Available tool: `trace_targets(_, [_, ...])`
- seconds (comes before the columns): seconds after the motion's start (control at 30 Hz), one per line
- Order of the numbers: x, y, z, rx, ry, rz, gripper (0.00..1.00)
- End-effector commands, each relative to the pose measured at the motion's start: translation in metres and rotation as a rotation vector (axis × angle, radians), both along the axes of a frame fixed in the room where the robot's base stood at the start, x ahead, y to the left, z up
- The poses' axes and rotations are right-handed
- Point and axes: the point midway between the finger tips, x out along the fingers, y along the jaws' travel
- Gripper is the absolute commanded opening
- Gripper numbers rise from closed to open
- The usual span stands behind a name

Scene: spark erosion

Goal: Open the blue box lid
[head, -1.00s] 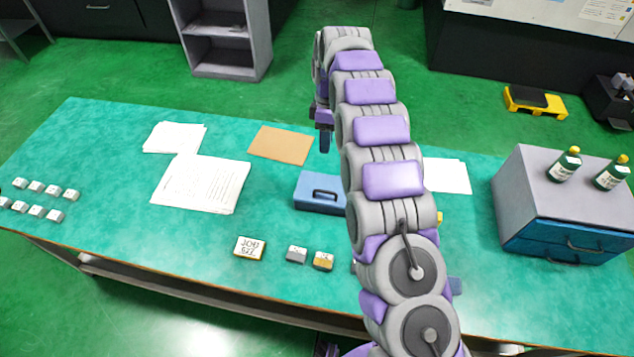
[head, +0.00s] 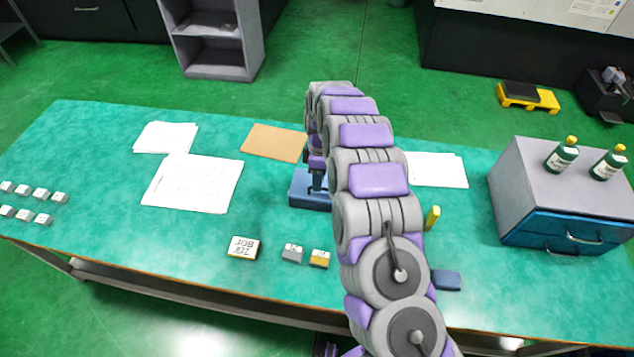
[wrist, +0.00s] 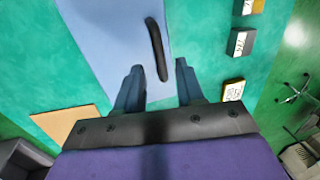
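The gap between the fingers is empty. I cannot tell how far the fingertips are above the lid. In the head view my gripper (head: 316,188) shows only partly, over the box. The lid looks shut.
Papers (head: 195,184) and a brown board (head: 274,143) lie left of the box. Small labelled blocks (head: 292,254) sit near the front edge. A grey cabinet with blue drawers (head: 565,230) and two green bottles stands at right.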

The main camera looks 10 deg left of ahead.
Motion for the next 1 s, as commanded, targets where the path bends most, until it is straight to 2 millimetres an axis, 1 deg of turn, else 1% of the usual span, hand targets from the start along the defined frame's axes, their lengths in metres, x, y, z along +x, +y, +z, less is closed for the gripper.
trace_targets(0.03, [-0.0019,-0.0017,-0.0053,0.001,0.003,-0.001,0.38])
trace_targets(0.2, [-0.0030,-0.0003,-0.0136,0.000,0.000,-0.001,0.38])
trace_targets(0.47, [-0.0026,0.0045,-0.0152,-0.004,-0.001,0.000,0.38])
trace_targets(0.87, [-0.0025,-0.0008,-0.0143,0.000,-0.001,-0.001,0.01])
trace_targets(1.0, [-0.0023,-0.0013,-0.0144,-0.001,0.000,-0.002,0.00])
